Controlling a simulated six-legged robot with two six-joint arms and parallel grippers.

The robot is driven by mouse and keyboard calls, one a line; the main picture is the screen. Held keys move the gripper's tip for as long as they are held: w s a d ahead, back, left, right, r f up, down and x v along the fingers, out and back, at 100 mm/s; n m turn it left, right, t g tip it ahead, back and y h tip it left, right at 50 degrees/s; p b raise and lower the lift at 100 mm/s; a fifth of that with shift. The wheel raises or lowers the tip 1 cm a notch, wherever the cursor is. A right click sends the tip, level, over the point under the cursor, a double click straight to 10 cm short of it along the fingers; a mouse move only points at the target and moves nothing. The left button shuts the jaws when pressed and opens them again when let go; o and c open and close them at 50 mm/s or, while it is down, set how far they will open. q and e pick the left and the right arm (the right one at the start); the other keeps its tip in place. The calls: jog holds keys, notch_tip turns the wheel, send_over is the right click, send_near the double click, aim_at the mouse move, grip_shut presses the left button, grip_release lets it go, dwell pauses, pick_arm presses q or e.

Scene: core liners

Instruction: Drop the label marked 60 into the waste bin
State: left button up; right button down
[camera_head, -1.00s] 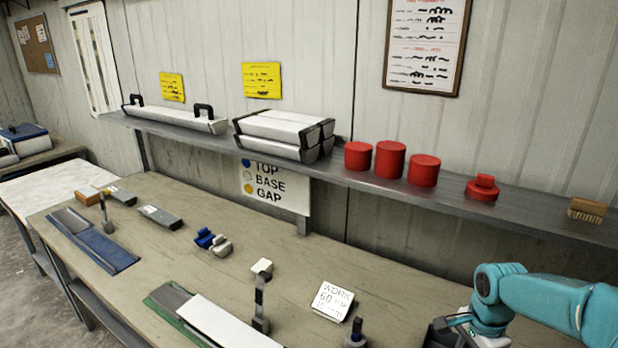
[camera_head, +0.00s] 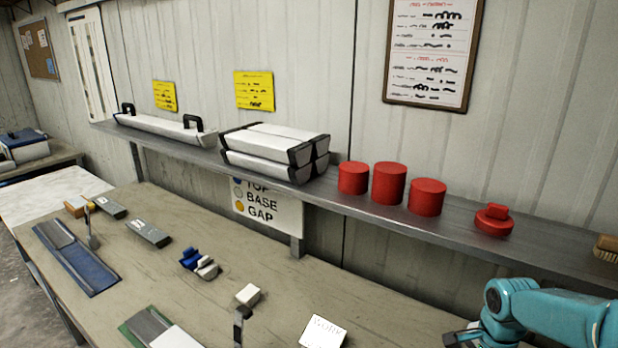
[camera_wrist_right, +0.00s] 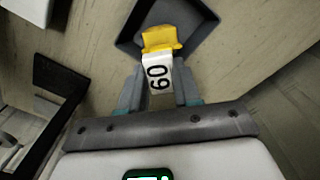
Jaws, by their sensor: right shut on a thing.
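The label marked 60 (camera_wrist_right: 158,80) is a small white tag with black digits, seen in the right wrist view. My right gripper (camera_wrist_right: 158,88) is shut on it, one finger on each side. A yellow piece (camera_wrist_right: 160,38) sits at the label's far end; I cannot tell whether they are joined. Beyond and below it is a dark, square, open container (camera_wrist_right: 197,32), which looks like the waste bin. The label appears over its near edge. In the head view my right gripper (camera_head: 462,338) shows only partly at the bottom edge, and the label is hidden there. My left gripper is out of view.
The bench (camera_head: 280,318) holds a white card (camera_head: 323,331), a blue-and-white piece (camera_head: 198,263), a blue tray (camera_head: 78,258) and grey blocks. The shelf (camera_head: 440,228) above carries red cylinders (camera_head: 388,184), white boxes (camera_head: 275,150) and a brush (camera_head: 606,247).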

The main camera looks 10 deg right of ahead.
jog(key=shift+s+d+f, duration=0.2)
jog(key=shift+f, duration=0.25)
jog(key=shift+s+d+f, duration=0.15)
jog(key=shift+d+f, duration=0.05)
jog(key=shift+f, duration=0.25)
jog(key=f, duration=0.1)
jog(key=f+b, duration=0.1)
jog(key=f, duration=0.1)
jog(key=f+b, duration=0.1)
jog(key=shift+w+a+f, duration=0.15)
jog(key=shift+w+a, duration=0.1)
jog(key=shift+a, duration=0.05)
jog(key=c, duration=1)
grip_release()
jog(key=shift+c, duration=0.2)
jog(key=o, duration=0.3)
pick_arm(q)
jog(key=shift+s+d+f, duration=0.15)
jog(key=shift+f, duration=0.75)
pick_arm(e)
jog(key=shift+s+d, duration=0.1)
